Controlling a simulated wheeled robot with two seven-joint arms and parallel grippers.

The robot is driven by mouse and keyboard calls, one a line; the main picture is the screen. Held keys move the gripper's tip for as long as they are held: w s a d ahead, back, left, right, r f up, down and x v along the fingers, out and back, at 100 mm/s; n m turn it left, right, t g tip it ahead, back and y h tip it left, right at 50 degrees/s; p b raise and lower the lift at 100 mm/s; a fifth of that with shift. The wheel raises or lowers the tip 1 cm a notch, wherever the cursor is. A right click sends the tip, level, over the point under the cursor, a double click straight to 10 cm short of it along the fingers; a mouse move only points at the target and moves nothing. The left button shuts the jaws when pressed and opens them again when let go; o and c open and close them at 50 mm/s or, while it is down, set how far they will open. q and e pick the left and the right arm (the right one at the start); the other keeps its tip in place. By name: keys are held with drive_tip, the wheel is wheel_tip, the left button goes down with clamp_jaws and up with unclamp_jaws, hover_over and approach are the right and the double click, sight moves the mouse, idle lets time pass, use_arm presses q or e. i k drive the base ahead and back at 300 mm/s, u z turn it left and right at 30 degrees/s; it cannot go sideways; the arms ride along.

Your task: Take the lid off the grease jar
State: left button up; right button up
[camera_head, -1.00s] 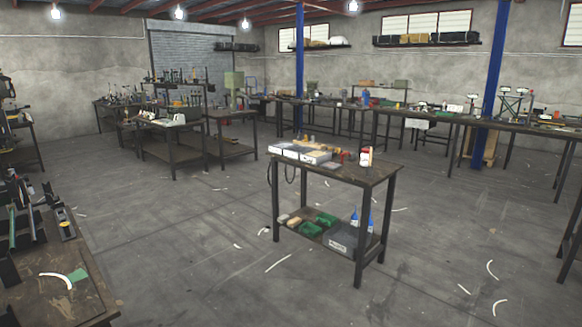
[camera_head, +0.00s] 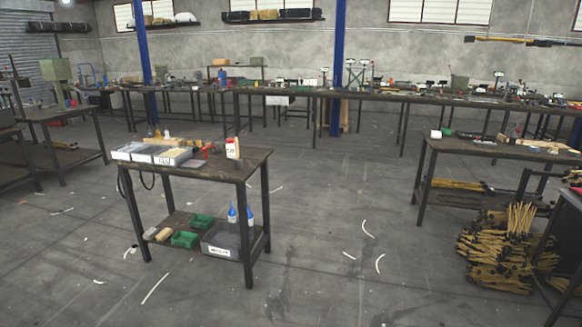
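A small white container with red markings (camera_head: 232,149) stands upright at the back right of the small dark work table (camera_head: 225,172). It is too small in the view to tell whether it is the grease jar or whether it has a separate lid. I cannot make out a grease jar for certain anywhere else. Neither of my grippers is in view.
Grey trays (camera_head: 152,154) lie on the small table, with a red item (camera_head: 208,150) beside them. Its lower shelf holds green bins (camera_head: 185,239) and blue bottles (camera_head: 232,214). Another bench (camera_head: 450,148) stands right, near a yellow-brown pile (camera_head: 495,250). Open floor lies between.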

sight(230, 150)
drive_tip(key=z, duration=0.7)
drive_tip(key=i, duration=3.75)
drive_tip(key=u, duration=1.8)
drive_tip(key=i, duration=0.7)
drive_tip(key=u, duration=0.75)
